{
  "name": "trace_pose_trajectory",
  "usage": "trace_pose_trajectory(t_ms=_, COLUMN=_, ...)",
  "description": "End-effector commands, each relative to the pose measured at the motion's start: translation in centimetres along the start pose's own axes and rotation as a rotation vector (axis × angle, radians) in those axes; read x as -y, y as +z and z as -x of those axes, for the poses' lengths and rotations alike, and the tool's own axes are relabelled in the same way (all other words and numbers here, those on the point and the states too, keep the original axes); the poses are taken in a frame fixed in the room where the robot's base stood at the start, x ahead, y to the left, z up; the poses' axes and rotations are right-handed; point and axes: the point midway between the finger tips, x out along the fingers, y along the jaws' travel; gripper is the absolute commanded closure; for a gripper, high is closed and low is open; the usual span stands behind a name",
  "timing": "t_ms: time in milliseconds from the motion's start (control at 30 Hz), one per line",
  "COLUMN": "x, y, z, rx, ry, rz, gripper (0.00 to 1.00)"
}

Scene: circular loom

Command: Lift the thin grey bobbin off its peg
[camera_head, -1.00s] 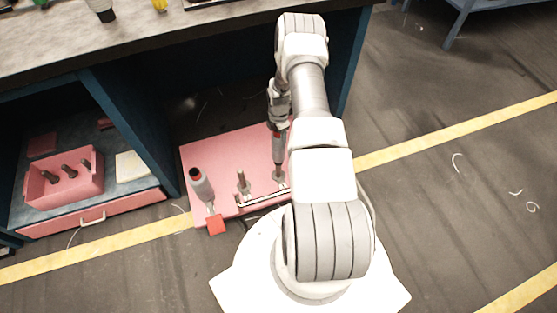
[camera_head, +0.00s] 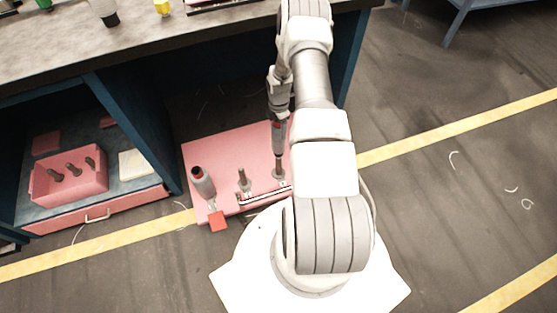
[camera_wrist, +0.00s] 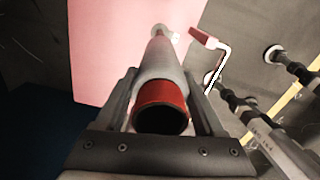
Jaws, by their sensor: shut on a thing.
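The thin grey bobbin (camera_head: 278,139) with a red end is held upright in my gripper (camera_head: 277,118), above the rightmost peg (camera_head: 279,165) on the pink board (camera_head: 225,150). In the wrist view, my gripper (camera_wrist: 165,105) is shut around the bobbin (camera_wrist: 163,72), close to its hollow red end. A length of bare dark peg shows below the bobbin. I cannot tell whether the bobbin's lower end is clear of the peg tip.
A thicker grey bobbin with a red end (camera_head: 203,183) stands at the board's left, near a red flag (camera_head: 217,220). A bare peg (camera_head: 243,180) stands between. The workbench top (camera_head: 150,40) overhangs behind. A pink crate (camera_head: 68,180) sits in the left shelf.

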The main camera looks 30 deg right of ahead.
Motion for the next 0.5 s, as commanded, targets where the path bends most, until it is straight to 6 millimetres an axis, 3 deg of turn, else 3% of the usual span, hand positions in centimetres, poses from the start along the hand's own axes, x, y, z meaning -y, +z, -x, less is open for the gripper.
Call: trace_pose_trajectory(t_ms=500, x=0.0, y=0.0, z=6.5, rx=0.000, ry=0.001, rz=0.001, gripper=1.00)
